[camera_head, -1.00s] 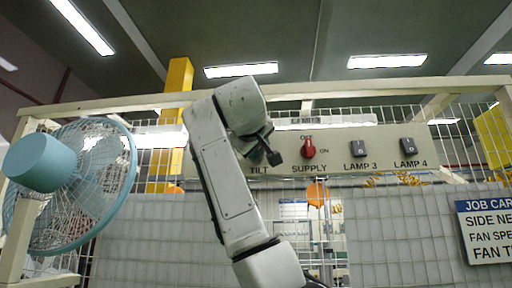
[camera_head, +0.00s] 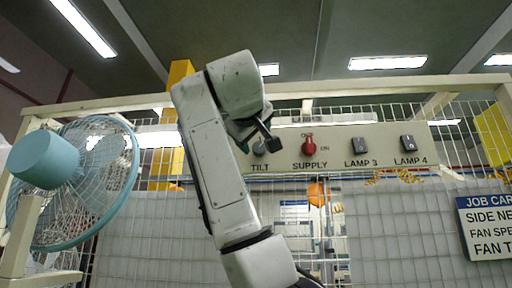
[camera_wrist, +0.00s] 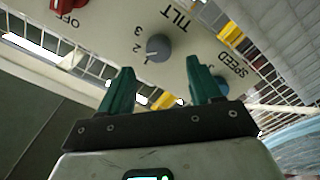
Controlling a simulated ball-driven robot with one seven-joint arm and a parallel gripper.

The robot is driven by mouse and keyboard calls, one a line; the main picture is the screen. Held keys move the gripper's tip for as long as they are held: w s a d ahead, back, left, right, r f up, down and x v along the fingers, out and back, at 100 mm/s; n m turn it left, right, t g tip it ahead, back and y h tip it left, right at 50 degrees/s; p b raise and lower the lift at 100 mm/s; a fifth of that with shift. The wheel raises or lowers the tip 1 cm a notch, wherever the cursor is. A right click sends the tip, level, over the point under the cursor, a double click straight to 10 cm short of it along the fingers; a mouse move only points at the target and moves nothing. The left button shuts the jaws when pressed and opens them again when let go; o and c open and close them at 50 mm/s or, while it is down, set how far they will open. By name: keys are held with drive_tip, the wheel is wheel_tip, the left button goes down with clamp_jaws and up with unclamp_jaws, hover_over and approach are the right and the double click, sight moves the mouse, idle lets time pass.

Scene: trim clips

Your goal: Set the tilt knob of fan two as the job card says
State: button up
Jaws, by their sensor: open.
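The grey round tilt knob (camera_wrist: 158,47) sits on the beige panel (camera_wrist: 110,25) above the word TILT in the head view, where the knob (camera_head: 259,148) is partly covered by my arm. In the wrist view a pale pointer mark on it faces lower left, beyond the digits 2 and 3; the exact setting is hard to tell. My gripper (camera_wrist: 160,66) is open, its two green fingers apart, with the knob just beyond the gap between the tips. In the head view my gripper (camera_head: 241,130) is mostly hidden. The job card (camera_head: 485,228) is cut off at the right.
A red supply switch (camera_head: 308,146) is right of the tilt knob, then the lamp 3 (camera_head: 359,145) and lamp 4 (camera_head: 407,143) switches. A bluish speed knob (camera_wrist: 221,86) is beside the right finger. A teal fan (camera_head: 45,160) stands at left.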

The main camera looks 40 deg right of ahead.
drive_tip(key=b+v, duration=0.1)
drive_tip(key=v, duration=0.5)
idle(0.4)
